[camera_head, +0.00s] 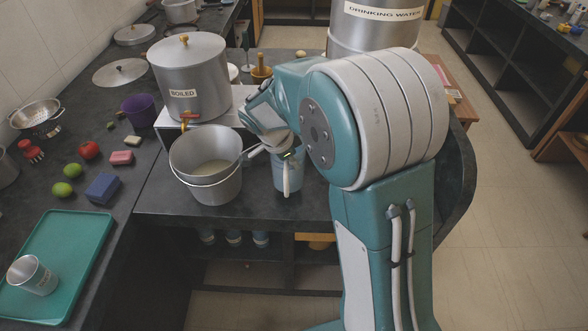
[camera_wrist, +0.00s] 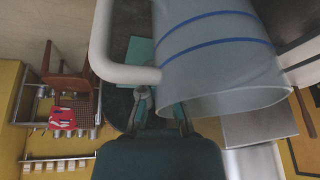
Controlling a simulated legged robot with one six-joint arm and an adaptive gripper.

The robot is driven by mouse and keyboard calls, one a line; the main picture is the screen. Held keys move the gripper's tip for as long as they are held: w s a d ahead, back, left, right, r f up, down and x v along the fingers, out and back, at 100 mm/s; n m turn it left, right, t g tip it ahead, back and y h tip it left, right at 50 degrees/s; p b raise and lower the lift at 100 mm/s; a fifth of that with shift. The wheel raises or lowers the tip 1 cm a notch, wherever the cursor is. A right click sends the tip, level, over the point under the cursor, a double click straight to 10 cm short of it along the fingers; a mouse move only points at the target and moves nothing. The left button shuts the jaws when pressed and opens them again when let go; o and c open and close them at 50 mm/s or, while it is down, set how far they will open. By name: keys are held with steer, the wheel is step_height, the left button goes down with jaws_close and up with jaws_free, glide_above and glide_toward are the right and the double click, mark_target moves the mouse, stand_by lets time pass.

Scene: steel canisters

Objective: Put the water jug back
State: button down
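The water jug (camera_head: 279,181) is pale blue and translucent with a white handle. In the head view it is upright, just right of the open pot, at the counter's front; whether it touches the counter is unclear. My gripper (camera_head: 285,152) is at the jug's top, by the handle, partly hidden by my arm. In the wrist view the jug (camera_wrist: 215,55) fills the upper right, with blue stripes and its rim toward me. My gripper's fingers (camera_wrist: 160,108) are spread on either side of the handle's rim end. Whether they press on it is not clear.
A steel pot (camera_head: 205,175) stands left of the jug. Behind it is the lidded canister labelled BOILED (camera_head: 190,70) on a stand. The DRINKING WATER canister (camera_head: 375,30) is behind my arm. A green tray (camera_head: 80,240) with a steel cup (camera_head: 32,275) lies at left.

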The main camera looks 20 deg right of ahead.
mark_target(299, 174)
steer(key=x, duration=0.3)
steer(key=shift+a+f, duration=0.2)
steer(key=shift+d, duration=0.15)
steer(key=shift+f, duration=0.15)
steer(key=c, duration=0.8)
jaws_free()
steer(key=shift+a, duration=0.35)
steer(key=shift+d, duration=0.15)
